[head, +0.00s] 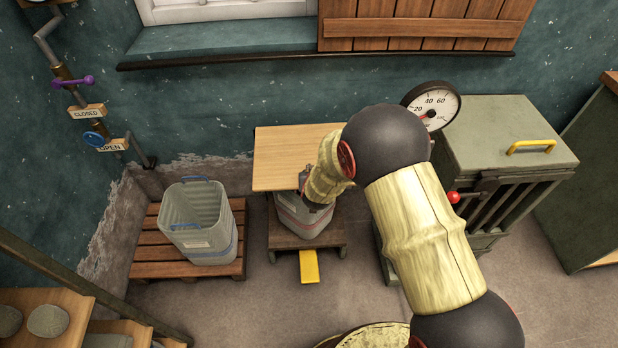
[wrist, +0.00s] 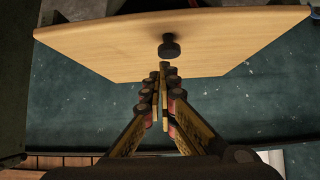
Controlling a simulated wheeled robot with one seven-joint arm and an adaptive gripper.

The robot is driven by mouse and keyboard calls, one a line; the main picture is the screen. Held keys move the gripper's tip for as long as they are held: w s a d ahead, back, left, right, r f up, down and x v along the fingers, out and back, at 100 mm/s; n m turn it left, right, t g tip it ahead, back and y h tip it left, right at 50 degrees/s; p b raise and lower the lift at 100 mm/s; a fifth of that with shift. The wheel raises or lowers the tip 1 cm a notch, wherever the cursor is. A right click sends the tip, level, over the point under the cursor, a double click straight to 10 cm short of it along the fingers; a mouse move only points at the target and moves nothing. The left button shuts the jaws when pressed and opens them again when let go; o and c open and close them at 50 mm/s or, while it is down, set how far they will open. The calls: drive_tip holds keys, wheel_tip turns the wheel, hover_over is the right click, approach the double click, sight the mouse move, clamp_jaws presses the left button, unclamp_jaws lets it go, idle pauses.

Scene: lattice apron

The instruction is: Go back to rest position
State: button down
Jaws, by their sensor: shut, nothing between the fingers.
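My gripper (wrist: 161,100) shows in the wrist view with its fingers together and nothing between them. Ahead of it is a light wooden board (wrist: 100,48) with a dark round knob (wrist: 170,47). The fingertips are close to the knob in the picture; I cannot tell whether they touch it. In the head view the wooden board (head: 285,150) lies behind my arm, above a grey container (head: 304,222) on a low dark stand. My forearm hides the right part of the board, and the fingertips are hard to make out there.
An open grey bin (head: 198,225) stands on a wooden pallet (head: 150,240) at left. A dial gauge (head: 431,104) and a green-grey cabinet (head: 505,140) with a yellow handle stand at right. Wall pipes with valves (head: 95,138) are at far left. A yellow pedal (head: 309,266) sticks out below the stand.

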drive_tip(key=s+f+p, duration=0.1)
drive_tip(key=s+f, duration=0.2)
drive_tip(key=s, duration=0.6)
drive_tip(key=shift+f+p, duration=0.3)
drive_tip(key=shift+f, duration=0.1)
drive_tip(key=shift+s+a, duration=0.1)
